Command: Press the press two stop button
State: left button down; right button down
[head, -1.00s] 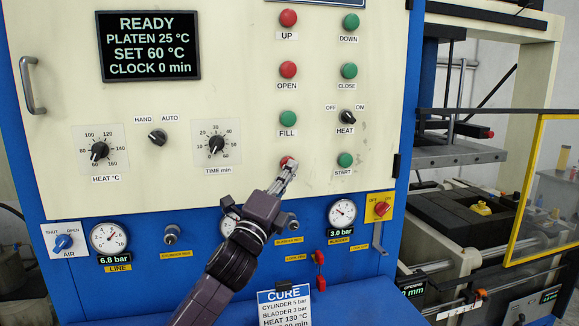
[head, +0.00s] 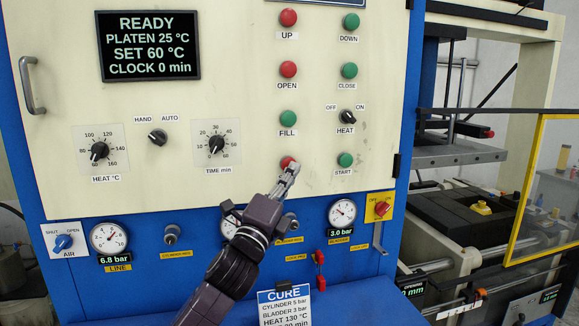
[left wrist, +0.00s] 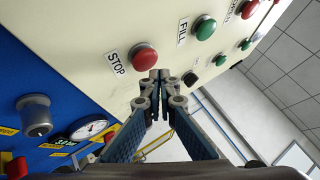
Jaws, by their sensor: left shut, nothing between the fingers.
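The red stop button (head: 287,161) is on the cream panel, below the green FILL button and left of the green START button. My left gripper (head: 293,168) is in front of it and hides part of the button and its label. In the left wrist view the red button (left wrist: 144,57) sits beside its STOP label (left wrist: 115,63). There my left gripper's fingertips (left wrist: 160,76) are together and empty, just right of and below the button. I cannot tell whether they touch the panel. My right gripper is not in view.
A green FILL button (head: 287,118), a green START button (head: 345,160) and a black HEAT switch (head: 348,117) are close by. The display (head: 150,46) reads READY. Gauges and knobs line the blue strip below. A yellow-framed guard (head: 525,190) stands at the right.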

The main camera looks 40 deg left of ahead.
pick_arm(q)
jog(key=s+d, duration=0.3)
jog(key=d, duration=0.1)
jog(key=shift+s+p, duration=0.15)
jog(key=shift+p, duration=0.15)
jog(key=shift+f, duration=0.1)
dwell(0.8)
